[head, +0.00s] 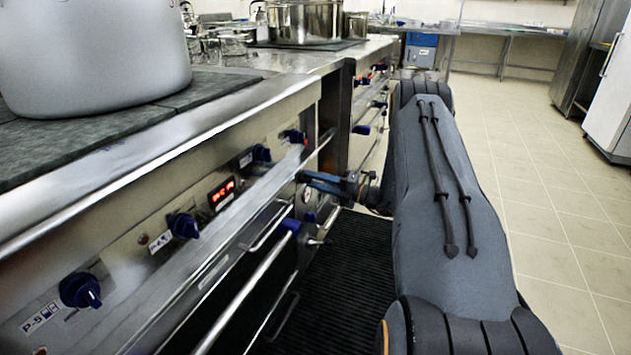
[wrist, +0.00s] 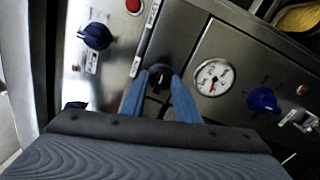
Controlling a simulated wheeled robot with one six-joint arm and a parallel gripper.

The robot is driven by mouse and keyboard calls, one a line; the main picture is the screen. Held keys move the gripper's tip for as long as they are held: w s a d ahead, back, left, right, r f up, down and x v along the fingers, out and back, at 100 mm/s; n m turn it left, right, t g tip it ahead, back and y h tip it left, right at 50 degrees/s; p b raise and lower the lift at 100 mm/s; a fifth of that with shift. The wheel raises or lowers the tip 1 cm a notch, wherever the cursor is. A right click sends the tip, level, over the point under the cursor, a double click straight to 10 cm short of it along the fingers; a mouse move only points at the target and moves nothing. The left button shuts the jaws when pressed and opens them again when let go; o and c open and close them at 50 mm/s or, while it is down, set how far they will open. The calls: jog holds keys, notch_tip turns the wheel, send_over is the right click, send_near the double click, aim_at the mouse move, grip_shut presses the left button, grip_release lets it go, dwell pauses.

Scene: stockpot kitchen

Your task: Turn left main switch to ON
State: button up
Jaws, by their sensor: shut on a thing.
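A dark rotary switch (wrist: 160,70) sits on the steel panel in the wrist view. My gripper (wrist: 159,79) has its two blue fingers closed on either side of it, gripping it. The switch's labels are too small to read, so I cannot tell its position. In the head view my gripper (head: 312,178) reaches left to the cooker front, its fingertips near the panel below the counter edge. The switch itself is hidden there behind the fingers and the front rail.
The wrist view shows a round gauge (wrist: 212,77) right of the switch, with blue knobs (wrist: 96,36) and (wrist: 263,100) on either side. In the head view, a large pot (head: 90,50) stands on the cooker and a door handle (head: 245,290) juts out below. Tiled floor (head: 560,200) is clear at right.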

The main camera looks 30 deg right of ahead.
jog(key=shift+m, duration=0.4)
jog(key=o, duration=1)
jog(key=shift+o, duration=0.2)
jog(key=p+v, duration=0.1)
jog(key=v, duration=0.6)
jog(key=shift+s+d, duration=0.25)
jog(key=shift+s, duration=0.1)
